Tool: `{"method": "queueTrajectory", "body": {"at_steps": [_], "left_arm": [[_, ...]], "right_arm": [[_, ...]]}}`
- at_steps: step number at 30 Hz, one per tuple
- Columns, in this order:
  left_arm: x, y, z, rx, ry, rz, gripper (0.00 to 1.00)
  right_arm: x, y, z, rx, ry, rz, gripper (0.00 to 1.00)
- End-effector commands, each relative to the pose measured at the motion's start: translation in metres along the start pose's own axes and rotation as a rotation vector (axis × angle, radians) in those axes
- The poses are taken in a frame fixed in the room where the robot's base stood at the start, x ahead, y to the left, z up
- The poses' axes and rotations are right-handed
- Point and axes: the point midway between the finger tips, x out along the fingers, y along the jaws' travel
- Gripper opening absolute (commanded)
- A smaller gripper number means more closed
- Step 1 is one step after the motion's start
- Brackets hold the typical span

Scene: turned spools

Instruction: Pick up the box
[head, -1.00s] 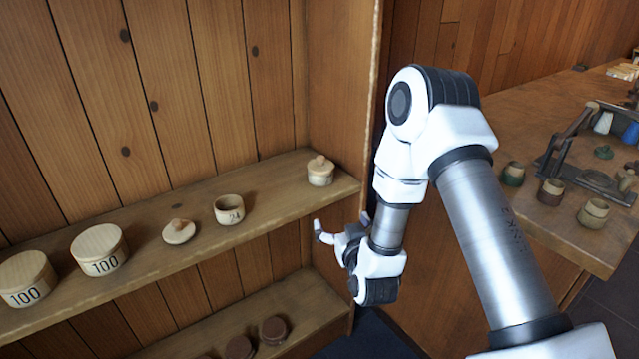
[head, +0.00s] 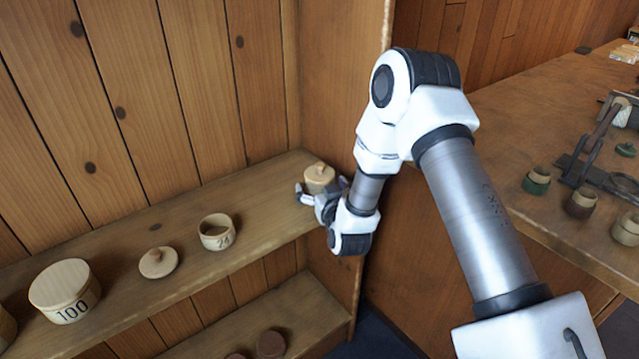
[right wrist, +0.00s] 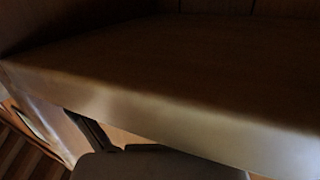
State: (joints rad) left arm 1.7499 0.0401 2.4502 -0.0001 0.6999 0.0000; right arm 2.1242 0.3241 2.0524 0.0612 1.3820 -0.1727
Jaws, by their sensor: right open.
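A small round wooden box (head: 319,174) with a knobbed lid stands upright at the right end of the upper shelf in the head view. My right gripper (head: 322,188) is open at the shelf's front edge, its fingers either side of the box's front as seen from the head. It hides the lower part of the box, and I cannot tell whether it touches. A larger lidded round box marked 100 (head: 65,291) stands further left. The right wrist view shows the shelf edge (right wrist: 170,110) close up, dark, with no box discernible. My left gripper is not in view.
An open round pot marked 24 (head: 217,233) and a loose knobbed lid (head: 158,262) sit on the upper shelf (head: 262,213). A side panel (head: 340,80) rises right of the box. A lower shelf (head: 310,315) holds dark round pieces. A workbench (head: 510,105) is at right.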

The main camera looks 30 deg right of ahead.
Motion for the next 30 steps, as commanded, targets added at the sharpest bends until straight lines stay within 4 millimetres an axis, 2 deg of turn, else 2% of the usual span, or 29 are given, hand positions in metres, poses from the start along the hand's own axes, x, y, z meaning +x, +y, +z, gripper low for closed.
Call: {"method": "queueTrajectory", "body": {"at_steps": [3, 8, 9, 11, 12, 14, 24, 30], "left_arm": [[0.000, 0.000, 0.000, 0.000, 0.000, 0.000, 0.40], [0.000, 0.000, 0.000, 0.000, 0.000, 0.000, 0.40], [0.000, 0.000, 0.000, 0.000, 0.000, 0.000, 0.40], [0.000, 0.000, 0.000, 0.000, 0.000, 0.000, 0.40], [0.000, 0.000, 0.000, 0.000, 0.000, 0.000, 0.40], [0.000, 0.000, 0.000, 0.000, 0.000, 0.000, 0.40], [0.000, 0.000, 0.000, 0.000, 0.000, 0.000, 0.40], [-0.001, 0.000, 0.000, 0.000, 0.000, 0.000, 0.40]], "right_arm": [[0.011, 0.000, 0.000, 0.000, 0.000, 0.000, 1.00], [0.012, 0.000, 0.001, 0.000, -0.001, -0.001, 1.00], [0.012, 0.000, 0.001, 0.000, -0.001, -0.001, 0.93], [0.011, 0.000, 0.001, 0.000, -0.001, 0.000, 0.72], [0.011, 0.000, 0.001, 0.000, -0.001, 0.000, 0.57], [0.011, 0.000, 0.001, 0.000, -0.001, 0.000, 0.38], [0.011, 0.000, 0.000, 0.000, -0.002, 0.000, 0.37], [0.010, 0.000, -0.011, 0.001, 0.000, 0.000, 0.37]]}}
